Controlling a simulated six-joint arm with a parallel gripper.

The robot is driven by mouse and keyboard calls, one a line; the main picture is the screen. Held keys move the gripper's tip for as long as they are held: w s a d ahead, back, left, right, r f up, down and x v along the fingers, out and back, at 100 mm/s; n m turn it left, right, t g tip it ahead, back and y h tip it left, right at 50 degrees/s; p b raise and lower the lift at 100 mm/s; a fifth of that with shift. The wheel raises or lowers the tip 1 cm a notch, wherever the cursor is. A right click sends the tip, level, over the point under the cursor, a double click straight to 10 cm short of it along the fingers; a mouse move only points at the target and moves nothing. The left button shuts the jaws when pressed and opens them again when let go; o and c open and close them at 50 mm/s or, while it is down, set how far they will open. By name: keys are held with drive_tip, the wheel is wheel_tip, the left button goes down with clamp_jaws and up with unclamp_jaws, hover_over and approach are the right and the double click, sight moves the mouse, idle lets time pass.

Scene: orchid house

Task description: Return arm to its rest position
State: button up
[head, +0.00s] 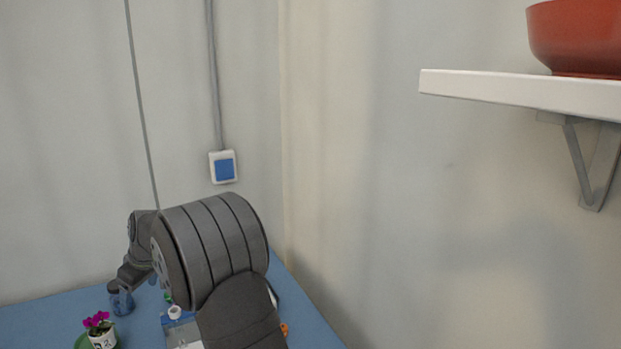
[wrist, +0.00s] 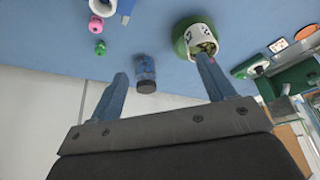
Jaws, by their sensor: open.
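My arm shows in the head view as a dark grey bent shape over the blue table (head: 45,312). In the wrist view my gripper (wrist: 161,65) has its two blue-grey fingers wide apart, with nothing held between them. A blue jar with a dark lid (wrist: 146,75) shows between the fingers, apart from both. A white pot (wrist: 202,34) in a green saucer (wrist: 180,38) lies beyond the right fingertip. In the head view the pot (head: 103,340) holds a plant with magenta flowers (head: 97,320). My arm hides much of the table there.
A white wall shelf (head: 510,91) with a red-brown bowl (head: 580,38) juts out at upper right. A blue switch (head: 225,169) is on the wall. Small pink and green items (wrist: 98,36) and a green container (wrist: 287,82) show in the wrist view.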

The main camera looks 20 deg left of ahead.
drive_tip(key=w+d+f+m+t, duration=0.15)
drive_tip(key=w+d, duration=0.25)
drive_tip(key=w, duration=0.6)
drive_tip(key=w+d+f+m+h, duration=0.1)
drive_tip(key=w+d+f+m, duration=0.2)
drive_tip(key=w, duration=0.6)
drive_tip(key=w+d+f+m+t, duration=0.1)
drive_tip(key=w+d+m, duration=0.3)
drive_tip(key=w, duration=0.6)
drive_tip(key=s+a+f+n, duration=0.1)
drive_tip(key=a+f, duration=0.3)
drive_tip(key=a, duration=0.2)
drive_tip(key=shift+s+a+f, duration=0.2)
drive_tip(key=shift+a+f, duration=0.05)
drive_tip(key=shift+f, duration=0.05)
drive_tip(key=shift+o, duration=0.3)
